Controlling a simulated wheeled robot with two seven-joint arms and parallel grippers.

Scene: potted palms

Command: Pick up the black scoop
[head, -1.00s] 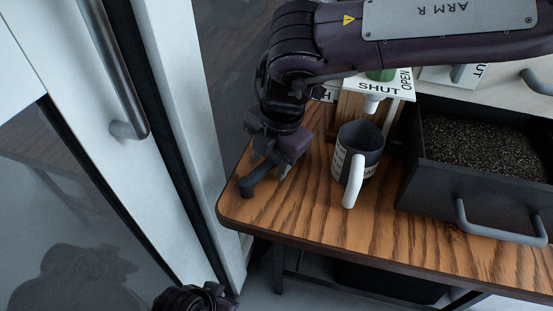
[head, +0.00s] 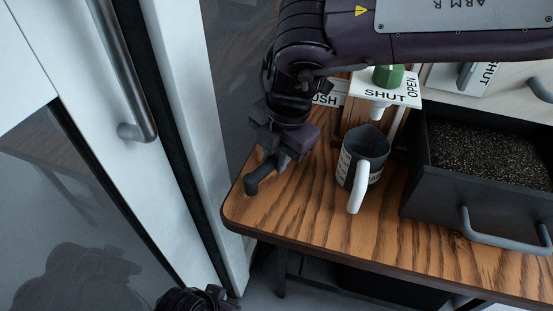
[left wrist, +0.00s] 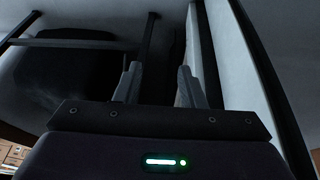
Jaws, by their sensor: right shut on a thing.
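The black scoop (head: 255,181) is at the left end of the wooden table; only a dark rounded handle-like part shows, and the rest is hidden by my gripper. My right gripper (head: 276,162) is shut on it, low over the tabletop. Whether the scoop touches the wood I cannot tell. My left gripper (left wrist: 158,72) is open and empty in the left wrist view, with its two fingers apart. Only a dark part of my left arm shows at the bottom of the head view.
A dark mug (head: 366,148) with a white handle stands right of my right gripper. Behind it is a wooden stand with a SHUT/OPEN plate (head: 398,91). An open dark drawer (head: 460,205) of granular material is at right. A white door (head: 100,100) stands left of the wooden table (head: 300,228).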

